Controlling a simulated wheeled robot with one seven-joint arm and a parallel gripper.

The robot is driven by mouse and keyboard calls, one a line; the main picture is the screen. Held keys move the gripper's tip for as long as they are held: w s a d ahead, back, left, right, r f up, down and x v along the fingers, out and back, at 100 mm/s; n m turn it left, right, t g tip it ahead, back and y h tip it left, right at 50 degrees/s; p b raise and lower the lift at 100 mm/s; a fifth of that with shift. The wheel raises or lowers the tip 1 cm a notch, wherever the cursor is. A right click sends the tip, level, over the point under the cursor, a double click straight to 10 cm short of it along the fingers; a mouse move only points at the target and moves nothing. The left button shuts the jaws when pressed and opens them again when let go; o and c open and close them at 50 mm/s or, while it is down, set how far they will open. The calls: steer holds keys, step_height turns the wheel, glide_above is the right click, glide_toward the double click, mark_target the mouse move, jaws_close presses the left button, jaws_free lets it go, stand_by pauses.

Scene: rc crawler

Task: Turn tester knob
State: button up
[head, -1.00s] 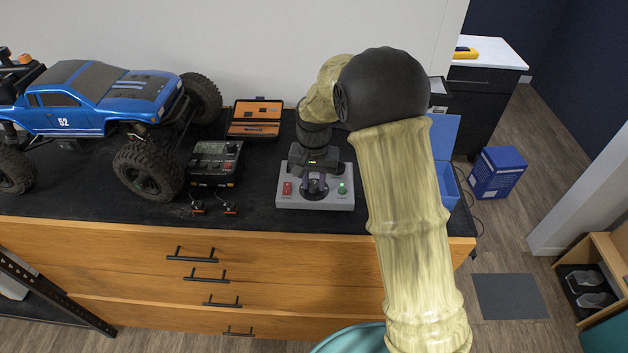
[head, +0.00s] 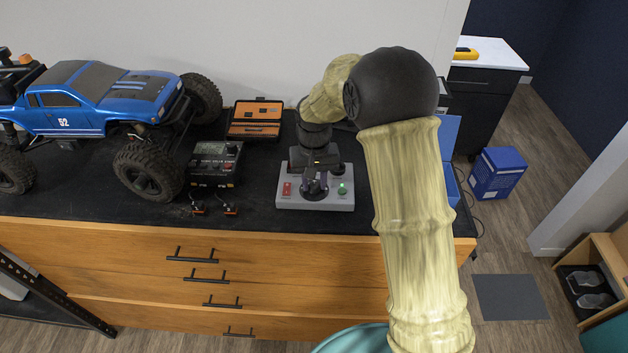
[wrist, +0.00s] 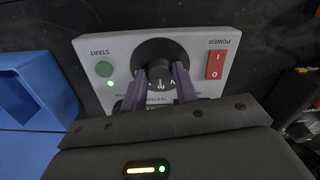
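The tester (head: 290,203) is a light grey box on the black top of the cabinet. It shows large in the wrist view (wrist: 120,45), with a red POWER rocker switch (wrist: 216,65) and a green START button (wrist: 104,69). A small green light glows beside the button. The round black knob (wrist: 159,52) is in the middle of the panel. My gripper (wrist: 161,72) is over the panel, its two purple-grey fingers on opposite sides of the knob's grip and close against it. In the head view my gripper (head: 314,188) partly hides the knob.
A blue RC crawler (head: 110,95) stands at the left. A black meter box (head: 215,163), small connectors (head: 213,209) and an open orange-lined case (head: 255,120) lie between it and the tester. A blue bin (wrist: 30,90) stands close beside the tester.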

mark_target(314, 185)
steer(key=o, duration=0.3)
step_height(314, 185, up, 17)
steer(key=b, duration=0.2)
steer(key=shift+r+b, duration=0.2)
steer(key=shift+b, duration=0.15)
steer(key=s+d+f+t, duration=0.1)
steer(key=s+d+f, duration=0.4)
steer(key=s, duration=0.1)
steer(key=s+d+f+m, duration=0.1)
steer(key=s+d+f, duration=0.4)
steer(key=s, duration=0.2)
steer(key=s+d+f+t, duration=0.1)
steer(key=s+d+f, duration=0.3)
steer(key=s+d, duration=0.1)
steer(key=shift+s+d+f+m+t, duration=0.15)
steer(key=shift+s+d+f, duration=0.05)
steer(key=shift+s, duration=0.2)
steer(key=shift+s+d+f+m+t, duration=0.15)
steer(key=shift+s+d+f, duration=0.05)
steer(key=shift+s, duration=0.2)
stand_by(0.7)
